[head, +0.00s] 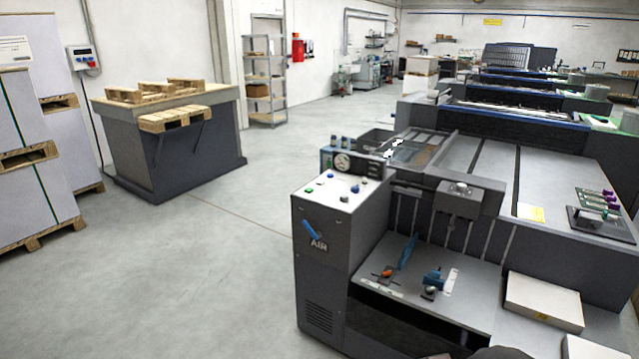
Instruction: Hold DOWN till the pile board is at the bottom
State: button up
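A dark grey control cabinet (325,250) marked AIR stands at the front of the printing press. A white block like a paper stack (543,301) lies on the grey shelf (470,302) right of the cabinet. I cannot make out the pile board or its height. My gripper is not in view.
A blue-handled lever (408,250) and small fittings stand on the shelf. Wrapped paper stacks on pallets (38,150) stand at left, near a wall box with buttons (82,57). A grey bench (170,145) holds small pallets. The floor between is clear.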

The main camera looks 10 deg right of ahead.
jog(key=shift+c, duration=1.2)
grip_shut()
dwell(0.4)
